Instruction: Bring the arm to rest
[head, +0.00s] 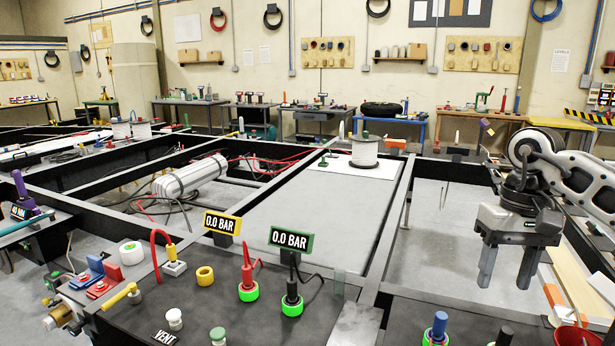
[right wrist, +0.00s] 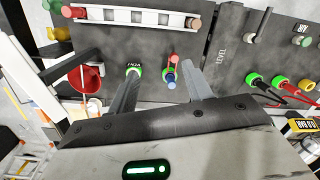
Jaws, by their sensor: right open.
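My right gripper (head: 507,270) hangs at the right of the head view, fingers pointing down and spread apart, with nothing between them. It is above the chassis frame near the right end of the dark control panel (head: 250,320). The fingers appear clear of these fittings. My left gripper is not in view.
A red cup (head: 577,338) and pale boards (head: 568,285) are below and right of my right gripper. Two gauges, yellow-framed (head: 223,223) and green-framed (head: 291,239), stand on the panel, both reading 0.0 BAR. A white spool (head: 364,152) sits farther back.

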